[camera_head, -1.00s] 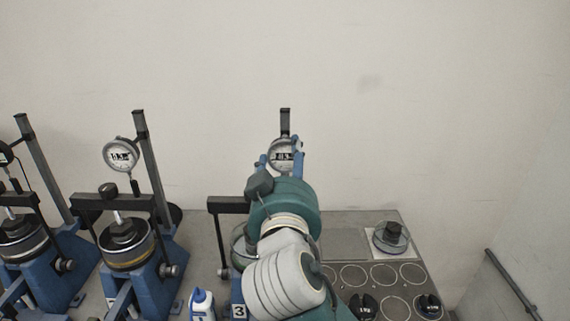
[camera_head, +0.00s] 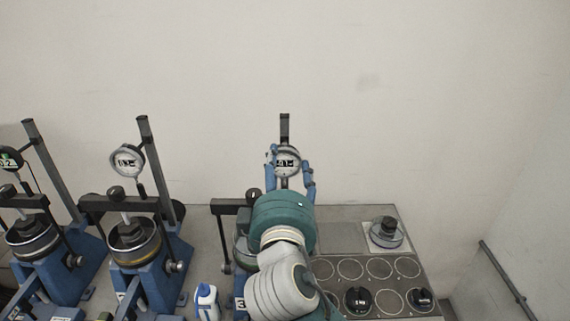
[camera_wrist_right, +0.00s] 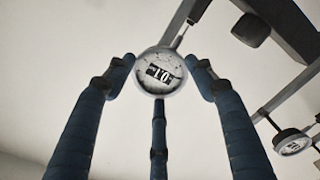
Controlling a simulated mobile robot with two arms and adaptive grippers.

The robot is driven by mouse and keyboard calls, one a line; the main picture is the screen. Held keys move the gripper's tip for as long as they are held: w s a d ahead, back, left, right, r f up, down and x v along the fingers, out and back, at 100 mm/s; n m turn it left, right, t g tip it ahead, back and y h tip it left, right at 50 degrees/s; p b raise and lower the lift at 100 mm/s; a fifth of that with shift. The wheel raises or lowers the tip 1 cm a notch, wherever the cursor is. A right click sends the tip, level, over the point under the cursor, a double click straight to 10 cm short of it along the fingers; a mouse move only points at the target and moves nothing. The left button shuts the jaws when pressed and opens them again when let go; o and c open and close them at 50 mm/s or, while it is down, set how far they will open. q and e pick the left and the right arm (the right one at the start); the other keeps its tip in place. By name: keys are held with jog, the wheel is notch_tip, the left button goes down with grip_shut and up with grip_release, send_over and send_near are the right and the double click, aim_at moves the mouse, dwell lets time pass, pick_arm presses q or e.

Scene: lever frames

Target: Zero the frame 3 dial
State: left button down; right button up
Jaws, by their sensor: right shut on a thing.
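The frame 3 dial (camera_head: 288,162) is a round grey gauge with a small number window, on a dark post behind frame 3 (camera_head: 239,300). My right gripper (camera_head: 288,168) has its blue fingers around the dial's rim and is shut on it. In the right wrist view the dial (camera_wrist_right: 160,72) sits between the fingertips of my right gripper (camera_wrist_right: 160,75), its face toward the camera. The window seems to show about 0.1, but the digits are small. My arm hides much of frame 3's body. My left gripper is not in view.
Frame 2's dial (camera_head: 127,161) and another blue lever frame (camera_head: 40,265) stand to the left. A white and blue bottle (camera_head: 205,303) stands left of frame 3. A grey tray (camera_head: 340,240) with black weights lies right. The wall behind is bare.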

jog(key=n, duration=0.6)
jog(key=shift+a+r+n, duration=0.15)
jog(key=shift+r+n, duration=0.1)
jog(key=shift+n, duration=0.05)
jog(key=shift+f, duration=0.1)
dwell(0.4)
jog(key=o, duration=1.1)
jog(key=shift+o, duration=0.2)
jog(key=shift+a+f, duration=0.1)
jog(key=shift+a, duration=0.15)
jog(key=shift+s, duration=0.1)
jog(key=shift+s+d+f, duration=0.1)
jog(key=shift+s+d, duration=0.05)
jog(key=shift+s, duration=0.1)
jog(key=s, duration=1.1)
jog(key=shift+s, duration=0.25)
